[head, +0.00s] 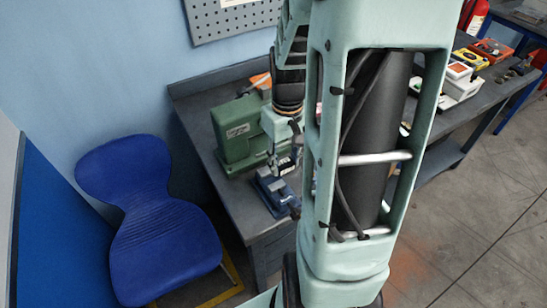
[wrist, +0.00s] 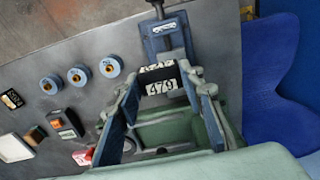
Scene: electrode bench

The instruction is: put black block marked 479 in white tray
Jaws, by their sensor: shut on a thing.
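The black block marked 479 (wrist: 161,87) is between the fingertips of my gripper (wrist: 164,91) in the wrist view, with its white number label facing the camera. My gripper is shut on it. In the head view my gripper (head: 284,160) is over the near left part of the bench, close to a blue clamp-like device, and the block is too small there to make out clearly. A white tray-like thing (head: 461,88) is on the right part of the bench, partly hidden behind other items. A pale item (wrist: 15,147) shows at the wrist view's left edge; I cannot tell whether it is the tray.
The blue device (wrist: 164,36) is just beyond the block. A green machine (head: 238,132) stands beside my gripper. Three blue round pieces (wrist: 77,76) lie on the grey bench (wrist: 105,43). A blue chair (head: 158,215) stands left of the bench. My arm hides the bench middle.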

